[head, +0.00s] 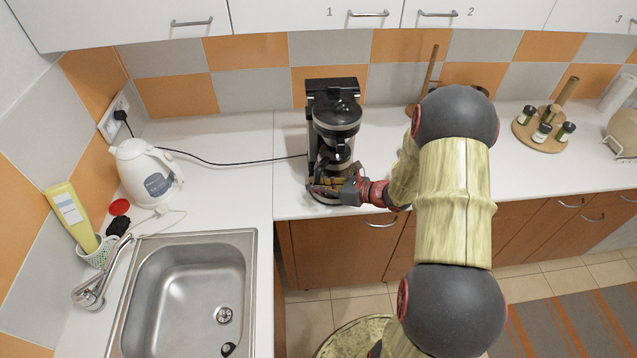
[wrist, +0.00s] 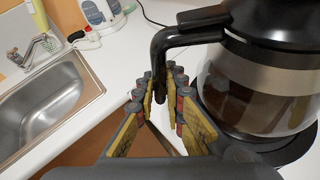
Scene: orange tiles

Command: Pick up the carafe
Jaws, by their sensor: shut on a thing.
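The carafe (wrist: 255,90) fills the right of the wrist view. It has clear glass with dark contents, a black top and a curved black handle (wrist: 185,36). In the head view the carafe (head: 335,158) is in the black coffee maker (head: 333,90) on the counter, partly hidden by the machine and my gripper. My gripper (wrist: 163,82) is shut on the lower end of the handle, with a finger on each side of it. In the head view my gripper (head: 345,188) is at the front of the machine. The carafe looks upright. I cannot tell whether it touches the base below it.
A white kettle (head: 147,173) and a metal sink (head: 190,295) are to the left. A black cord crosses the counter behind. A round wooden spice stand (head: 543,132) is at the right. The counter between my arm and that stand is mostly clear. White cupboards (head: 310,14) hang above.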

